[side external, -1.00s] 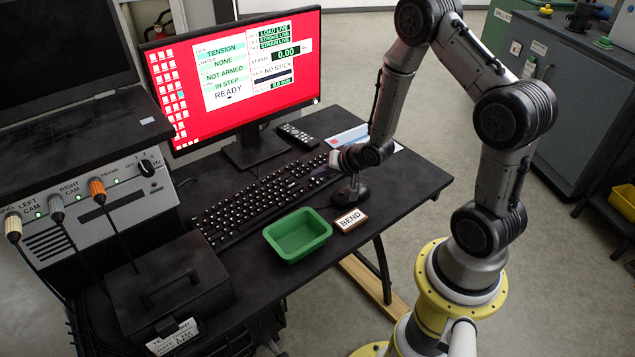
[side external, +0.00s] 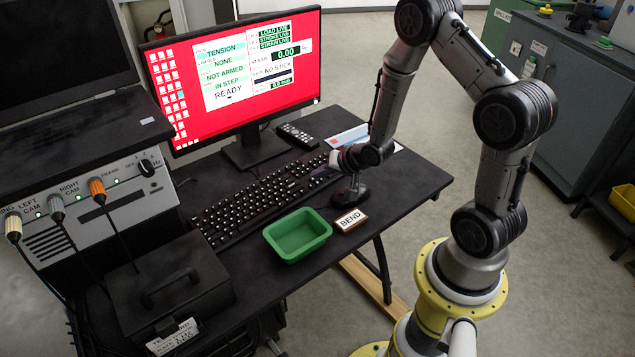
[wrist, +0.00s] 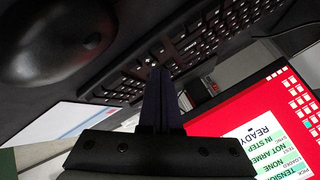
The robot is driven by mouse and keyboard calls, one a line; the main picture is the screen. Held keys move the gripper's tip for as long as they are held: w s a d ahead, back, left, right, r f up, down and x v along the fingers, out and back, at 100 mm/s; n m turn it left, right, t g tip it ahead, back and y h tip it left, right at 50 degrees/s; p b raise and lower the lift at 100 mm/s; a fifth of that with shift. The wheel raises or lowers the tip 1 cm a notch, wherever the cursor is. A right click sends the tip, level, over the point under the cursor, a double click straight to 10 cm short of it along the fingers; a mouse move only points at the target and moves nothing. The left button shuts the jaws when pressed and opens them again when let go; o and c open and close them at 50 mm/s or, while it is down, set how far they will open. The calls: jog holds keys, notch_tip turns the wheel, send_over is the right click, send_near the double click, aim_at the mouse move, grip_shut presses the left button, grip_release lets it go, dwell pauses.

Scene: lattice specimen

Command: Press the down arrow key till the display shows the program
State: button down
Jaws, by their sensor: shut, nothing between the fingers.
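The monitor (side external: 305,110) has a red screen with a panel reading TENSION, NONE, NOT ARMED, IN STEP and READY. The same panel shows upside down in the wrist view (wrist: 272,150). A small card reading BEND (side external: 350,220) lies near the desk's front edge. The black keyboard (side external: 245,208) lies in front of the monitor. My gripper (side external: 321,172) is shut and empty at the keyboard's right end. In the wrist view its fingertips (wrist: 160,72) overlap the keyboard's edge. I cannot pick out the down arrow key, or tell whether the fingertips touch a key.
A black mouse (side external: 351,194) sits just below my wrist. A green tray (side external: 297,252) stands in front of the keyboard. A remote (side external: 297,135) lies beside the monitor stand. A grey control box (side external: 85,205) with levers is at the left.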

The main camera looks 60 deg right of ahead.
jog(key=shift+f, duration=0.1)
jog(key=shift+f, duration=0.35)
jog(key=shift+f, duration=0.3)
dwell(0.6)
jog(key=shift+r, duration=0.75)
jog(key=shift+r, duration=0.1)
jog(key=shift+r, duration=2.4)
dwell(1.5)
dwell(0.4)
